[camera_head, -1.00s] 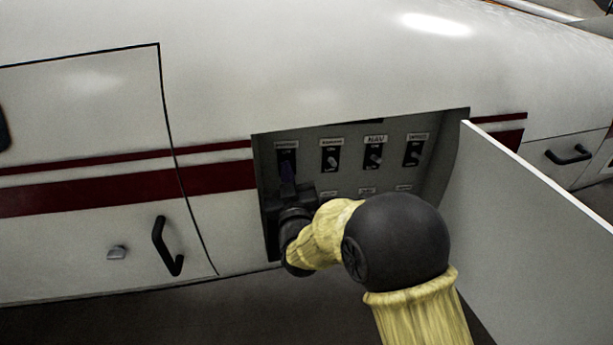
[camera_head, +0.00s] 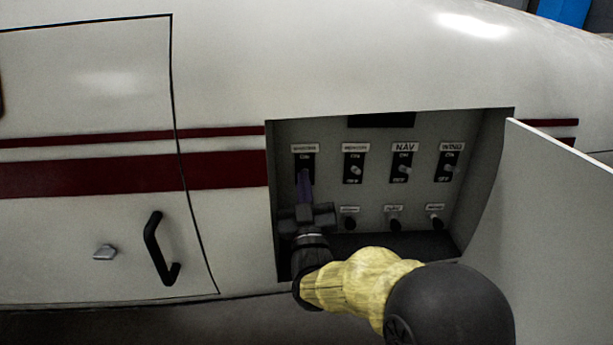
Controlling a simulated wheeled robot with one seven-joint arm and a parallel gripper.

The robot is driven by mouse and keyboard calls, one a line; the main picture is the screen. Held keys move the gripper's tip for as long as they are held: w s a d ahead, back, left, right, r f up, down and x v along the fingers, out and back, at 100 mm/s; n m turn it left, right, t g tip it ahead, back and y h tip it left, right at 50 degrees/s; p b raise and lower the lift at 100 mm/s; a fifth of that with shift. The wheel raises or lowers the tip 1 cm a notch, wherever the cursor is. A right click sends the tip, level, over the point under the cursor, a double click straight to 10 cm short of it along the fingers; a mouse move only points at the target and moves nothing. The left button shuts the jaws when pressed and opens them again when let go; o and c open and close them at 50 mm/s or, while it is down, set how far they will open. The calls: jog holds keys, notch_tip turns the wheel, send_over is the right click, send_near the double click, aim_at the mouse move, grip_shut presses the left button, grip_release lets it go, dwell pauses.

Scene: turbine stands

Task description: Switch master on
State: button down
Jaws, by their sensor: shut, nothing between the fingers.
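The switch panel (camera_head: 375,190) is recessed in the white fuselage side. The master switch (camera_head: 304,158) is the leftmost of the upper row, under a small label; its plate reads ON at the top. My gripper (camera_head: 304,178) is shut and points up at the lower part of this switch. Its purple fingers cover the toggle, so the lever's position is hidden. I cannot tell whether the fingertips touch it. The gripper's dark body (camera_head: 308,218) hides the panel below the switch.
Other toggles stand to the right: one beside master (camera_head: 354,168), NAV (camera_head: 401,168) and WING (camera_head: 449,167). Several black knobs (camera_head: 394,224) sit below. The open panel door (camera_head: 560,230) stands at the right. A black handle (camera_head: 158,250) is on the left door.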

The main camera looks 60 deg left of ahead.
jog(key=s+d+f+b, duration=0.3)
jog(key=d+f+b, duration=0.3)
jog(key=b, duration=0.4)
jog(key=shift+s+d+f, duration=0.15)
jog(key=shift+s+f, duration=0.05)
jog(key=shift+f, duration=0.25)
dwell(0.3)
